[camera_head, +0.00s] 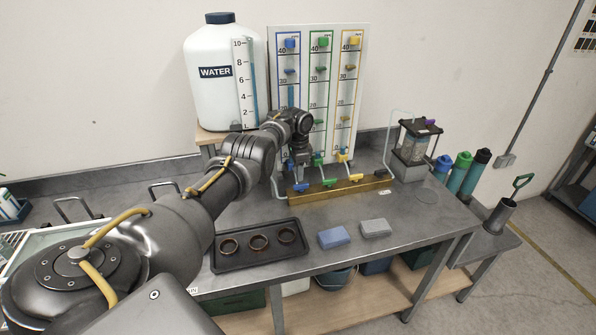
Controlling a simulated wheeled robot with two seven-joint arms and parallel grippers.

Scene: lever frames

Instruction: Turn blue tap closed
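The blue tap (300,187) is the leftmost of three taps on a brass-coloured manifold bar (335,190) at the back of the bench. Its blue handle shows just below my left gripper (302,174). My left arm reaches in from the left and its gripper points down over the blue tap, in front of the blue gauge column (290,67). The fingers are small and dark here, so I cannot tell whether they touch the handle or how far apart they are. My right gripper is out of view.
The green tap (329,182) and yellow tap (355,177) sit close to the right. A white water tank (213,100) stands behind my arm. A black tray (257,262) with three rings, a blue block (333,237) and a grey block (375,228) lie in front.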

